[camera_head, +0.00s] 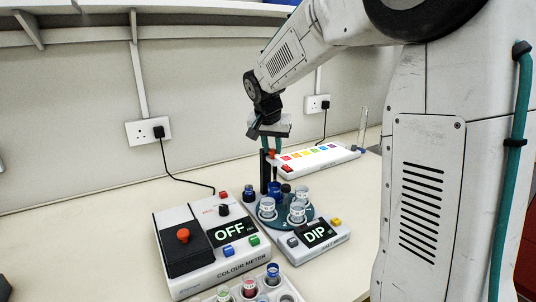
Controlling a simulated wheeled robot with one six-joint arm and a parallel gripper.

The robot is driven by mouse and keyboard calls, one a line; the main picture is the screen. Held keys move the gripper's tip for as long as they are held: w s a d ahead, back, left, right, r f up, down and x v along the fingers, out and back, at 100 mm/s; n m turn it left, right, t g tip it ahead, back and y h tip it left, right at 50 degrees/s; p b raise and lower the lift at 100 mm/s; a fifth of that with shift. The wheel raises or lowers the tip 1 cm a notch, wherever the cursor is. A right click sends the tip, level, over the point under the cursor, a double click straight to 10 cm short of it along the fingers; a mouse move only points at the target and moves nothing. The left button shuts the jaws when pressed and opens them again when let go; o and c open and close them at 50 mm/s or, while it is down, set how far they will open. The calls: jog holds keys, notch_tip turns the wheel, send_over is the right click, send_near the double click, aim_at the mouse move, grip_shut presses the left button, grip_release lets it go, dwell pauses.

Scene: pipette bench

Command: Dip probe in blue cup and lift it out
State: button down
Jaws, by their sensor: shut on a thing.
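My gripper (268,145) is above the back of the dip station and points down. It is shut on the probe, a slim dark upright piece with a red part (271,154) near its top. The probe's lower end is down by the blue cup (274,188). The blue cup stands at the back of the round teal plate (282,216) of the dip station. I cannot tell whether the tip is inside the cup or just above it.
Several clear cups (297,212) stand on the teal plate. A colour meter (204,254) reading OFF is at the left, with a rack of coloured vials (250,288) in front. A strip with coloured squares (318,158) lies behind.

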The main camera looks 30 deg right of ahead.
jog(key=shift+r, duration=0.25)
jog(key=c, duration=1.5)
grip_release()
jog(key=v, duration=0.7)
jog(key=shift+s+a+r, duration=0.15)
jog(key=shift+r, duration=0.15)
